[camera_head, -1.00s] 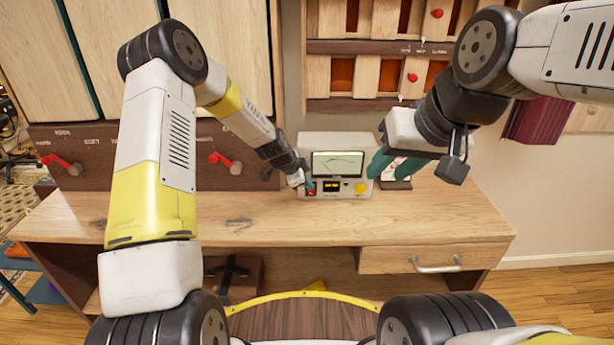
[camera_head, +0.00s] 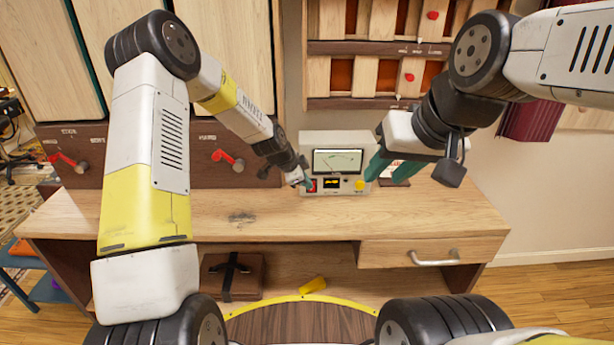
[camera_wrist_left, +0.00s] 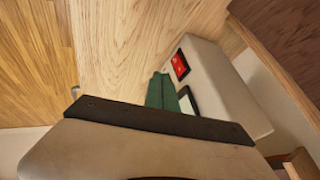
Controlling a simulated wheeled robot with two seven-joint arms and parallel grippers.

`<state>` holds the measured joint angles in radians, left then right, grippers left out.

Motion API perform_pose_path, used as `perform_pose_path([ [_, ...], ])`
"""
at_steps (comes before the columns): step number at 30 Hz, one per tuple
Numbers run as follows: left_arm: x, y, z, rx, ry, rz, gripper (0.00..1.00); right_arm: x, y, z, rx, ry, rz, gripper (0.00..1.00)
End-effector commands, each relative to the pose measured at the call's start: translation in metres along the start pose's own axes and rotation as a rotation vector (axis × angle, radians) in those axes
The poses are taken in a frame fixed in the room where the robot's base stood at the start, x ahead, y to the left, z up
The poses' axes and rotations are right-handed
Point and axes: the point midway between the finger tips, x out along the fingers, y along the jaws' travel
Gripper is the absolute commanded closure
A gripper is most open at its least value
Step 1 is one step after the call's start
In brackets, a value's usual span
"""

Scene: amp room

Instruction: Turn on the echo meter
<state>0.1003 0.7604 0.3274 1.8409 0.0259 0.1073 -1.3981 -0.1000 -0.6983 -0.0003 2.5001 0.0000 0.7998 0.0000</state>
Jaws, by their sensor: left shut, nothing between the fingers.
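The echo meter (camera_head: 334,141) is a pale box at the back of the wooden desk. Its front has a dial screen (camera_head: 338,161), a small dark display with yellow marks (camera_head: 332,183), a yellow knob (camera_head: 360,185) and a red switch (camera_head: 312,186) at lower left. My left gripper (camera_head: 309,183) is shut, with its green fingertips right at the red switch; I cannot tell whether they touch. In the left wrist view the red switch (camera_wrist_left: 180,65) shows just beyond the green fingers (camera_wrist_left: 160,92). My right gripper (camera_head: 378,168) has its green fingers apart, empty, in front of the meter's right side.
The desk top (camera_head: 240,222) is mostly clear. A drawer with a metal handle (camera_head: 435,258) is at the right. Red levers (camera_head: 228,160) stand on the panel at left. A dark bound case (camera_head: 232,277) lies on the lower shelf.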

Motion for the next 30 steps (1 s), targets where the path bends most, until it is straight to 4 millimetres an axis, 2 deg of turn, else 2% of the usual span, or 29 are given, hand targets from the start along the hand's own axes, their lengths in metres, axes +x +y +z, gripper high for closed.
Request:
perform_pose_path([
  [10,-0.055,-0.009,-0.001,0.0,0.0,-0.004,1.0,0.0,0.0,0.0,0.0,0.001,0.0,0.64],
  [15,-0.073,-0.01,-0.002,0.001,0.0,-0.001,1.0,0.0,0.0,0.0,0.0,0.002,0.0,0.64],
  [30,-0.083,-0.011,-0.003,-0.005,-0.004,-0.003,1.0,0.0,0.0,0.0,0.0,0.001,0.0,0.64],
])
